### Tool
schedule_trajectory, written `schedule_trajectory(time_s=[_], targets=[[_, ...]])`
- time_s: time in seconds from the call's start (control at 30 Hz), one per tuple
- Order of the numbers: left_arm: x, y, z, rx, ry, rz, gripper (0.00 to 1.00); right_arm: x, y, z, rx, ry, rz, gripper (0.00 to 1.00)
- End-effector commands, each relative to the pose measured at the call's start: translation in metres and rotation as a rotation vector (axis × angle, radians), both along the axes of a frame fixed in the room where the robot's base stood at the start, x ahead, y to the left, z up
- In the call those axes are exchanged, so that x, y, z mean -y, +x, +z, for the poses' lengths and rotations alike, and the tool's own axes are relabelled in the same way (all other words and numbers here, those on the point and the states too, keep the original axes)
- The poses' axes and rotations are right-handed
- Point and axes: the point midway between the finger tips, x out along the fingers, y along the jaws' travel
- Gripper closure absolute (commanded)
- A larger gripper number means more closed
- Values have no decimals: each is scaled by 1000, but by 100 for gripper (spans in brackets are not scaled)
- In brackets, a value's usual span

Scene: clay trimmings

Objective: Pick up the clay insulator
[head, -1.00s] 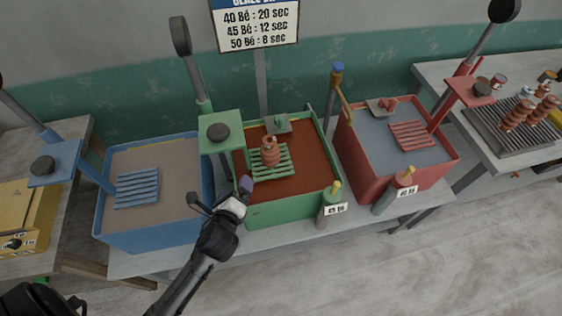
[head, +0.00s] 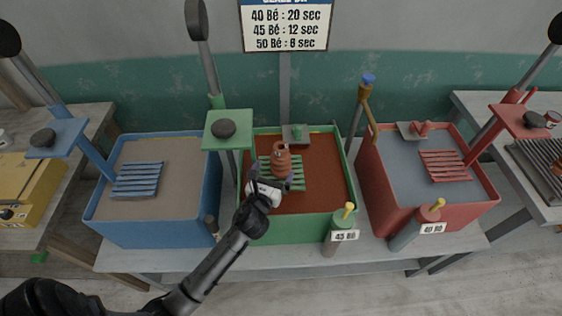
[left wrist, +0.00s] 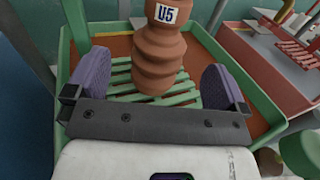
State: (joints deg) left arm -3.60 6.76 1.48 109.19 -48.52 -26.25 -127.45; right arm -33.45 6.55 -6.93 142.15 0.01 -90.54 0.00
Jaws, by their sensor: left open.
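The clay insulator (head: 281,158) is a ribbed orange-brown piece standing upright on the green slatted rack (head: 296,172) over the green tub of reddish-brown liquid. In the left wrist view the insulator (left wrist: 160,55) bears a white label reading U5. My left gripper (head: 273,181) is open at the insulator's near side. In the left wrist view its two purple-grey finger pads (left wrist: 157,84) stand apart, one on each side of the insulator's lower part. My right gripper is not in view.
A blue tub (head: 150,235) stands left and a red tub (head: 440,212) right of the green tub (head: 300,228). Bottles labelled 45 Bé (head: 340,232) and 40 Bé (head: 420,228) stand in front. A green lever post with plate (head: 228,130) rises at the green tub's left.

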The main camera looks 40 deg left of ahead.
Motion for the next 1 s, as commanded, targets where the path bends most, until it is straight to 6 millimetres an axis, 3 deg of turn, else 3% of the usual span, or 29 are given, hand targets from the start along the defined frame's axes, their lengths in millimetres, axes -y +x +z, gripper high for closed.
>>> schedule_trajectory(time_s=[0.33, 0.63, 1.0], targets=[[-8, 21, -1, 1, -2, 1, 0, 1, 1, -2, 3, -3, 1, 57], [-20, 55, -3, 0, -3, 1, 0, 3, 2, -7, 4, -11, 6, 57], [-22, 62, -2, -1, -1, 0, 0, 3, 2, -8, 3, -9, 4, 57]])
